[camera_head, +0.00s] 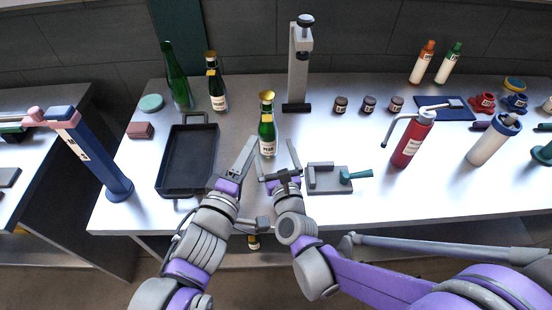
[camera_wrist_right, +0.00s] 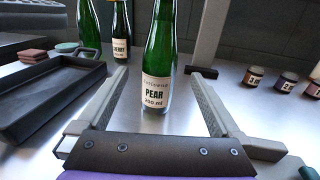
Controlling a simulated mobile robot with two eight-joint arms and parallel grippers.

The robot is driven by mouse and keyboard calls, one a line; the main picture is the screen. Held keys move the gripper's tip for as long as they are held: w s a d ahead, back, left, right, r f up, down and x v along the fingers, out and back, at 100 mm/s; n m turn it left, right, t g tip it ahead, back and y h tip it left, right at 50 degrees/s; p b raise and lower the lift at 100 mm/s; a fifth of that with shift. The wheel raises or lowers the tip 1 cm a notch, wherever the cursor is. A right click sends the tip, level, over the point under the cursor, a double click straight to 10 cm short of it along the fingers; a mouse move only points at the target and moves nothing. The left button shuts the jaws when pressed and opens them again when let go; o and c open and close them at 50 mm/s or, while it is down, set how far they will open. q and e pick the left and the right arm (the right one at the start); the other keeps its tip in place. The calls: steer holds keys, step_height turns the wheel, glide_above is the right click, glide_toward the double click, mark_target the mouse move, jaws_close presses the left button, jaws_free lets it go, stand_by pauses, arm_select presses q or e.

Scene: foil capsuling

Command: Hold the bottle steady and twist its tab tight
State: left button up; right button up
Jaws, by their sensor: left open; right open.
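A green bottle (camera_head: 267,128) with a gold foil top and a white label stands upright near the middle of the table. In the right wrist view the bottle (camera_wrist_right: 156,60) has a label reading PEAR, and its top is cut off. My left gripper (camera_head: 251,160) is open in front of the bottle, a little to its left. My right gripper (camera_head: 277,160) is open in front of the bottle, a little to its right. In the right wrist view the right gripper's fingers (camera_wrist_right: 160,98) spread wide, with the bottle beyond and between them. A tab cannot be made out.
A dark tray (camera_head: 164,170) lies left, with two bottles, a green one (camera_head: 177,80) and a gold-topped one (camera_head: 216,88), behind. A grey press (camera_head: 297,75) stands behind the bottle. A small clamp block (camera_head: 325,180) and a red cylinder (camera_head: 410,145) are right.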

mark_target(268, 132)
steer(key=w, duration=0.3)
steer(key=w+a, duration=0.1)
steer(key=w, duration=0.3)
steer(key=shift+w+a, duration=0.1)
steer(key=shift+a, duration=0.1)
steer(key=shift+c, duration=0.3)
jaws_close()
stand_by(0.9)
